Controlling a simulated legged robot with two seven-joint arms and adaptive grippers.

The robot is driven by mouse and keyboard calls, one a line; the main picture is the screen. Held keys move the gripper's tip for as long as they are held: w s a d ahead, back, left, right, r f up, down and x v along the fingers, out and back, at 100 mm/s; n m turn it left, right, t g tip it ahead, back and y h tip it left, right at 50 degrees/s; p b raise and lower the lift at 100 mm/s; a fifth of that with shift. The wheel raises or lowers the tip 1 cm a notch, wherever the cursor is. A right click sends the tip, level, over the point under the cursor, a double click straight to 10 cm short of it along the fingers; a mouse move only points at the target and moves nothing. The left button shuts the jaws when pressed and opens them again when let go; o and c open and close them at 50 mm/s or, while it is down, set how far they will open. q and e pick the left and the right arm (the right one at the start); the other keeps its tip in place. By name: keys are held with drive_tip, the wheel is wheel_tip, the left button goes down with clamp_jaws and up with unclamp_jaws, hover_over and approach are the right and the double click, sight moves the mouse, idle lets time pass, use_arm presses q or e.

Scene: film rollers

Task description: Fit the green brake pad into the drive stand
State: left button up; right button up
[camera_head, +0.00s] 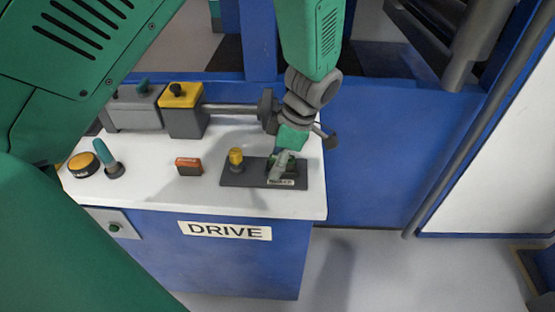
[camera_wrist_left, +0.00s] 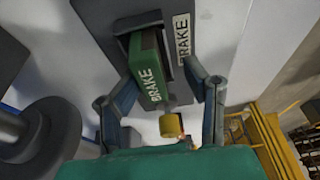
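The green brake pad (camera_wrist_left: 150,72), lettered BRAKE, has its far end at the dark recess of the drive stand's grey plate (camera_wrist_left: 110,12), beside a white BRAKE label. I cannot tell how deep it sits. In the head view the plate (camera_head: 247,179) lies on the white top of the drive stand, with the pad mostly hidden by my gripper. My left gripper (camera_head: 283,166) is over the plate's right end. In the left wrist view its fingers (camera_wrist_left: 156,70) are spread around the pad, with a gap on the right side. My right gripper is out of view.
A yellow knob (camera_head: 236,157) stands on the plate's left part. An orange-red block (camera_head: 188,166) lies left of it. A roller shaft (camera_head: 231,107) with a yellow-topped block (camera_head: 182,96) runs behind. A yellow button (camera_head: 81,164) and a teal lever (camera_head: 104,153) stand farther left.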

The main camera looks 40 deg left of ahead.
use_arm(q)
drive_tip(key=shift+w, duration=0.25)
drive_tip(key=o, duration=0.3)
drive_tip(key=shift+r, duration=0.1)
drive_tip(key=shift+o, duration=0.3)
drive_tip(key=shift+w, duration=0.1)
drive_tip(key=shift+r, duration=0.2)
wheel_tip(320, 180, up, 7)
drive_tip(key=p, duration=0.7)
drive_tip(key=shift+f, duration=0.2)
idle(0.7)
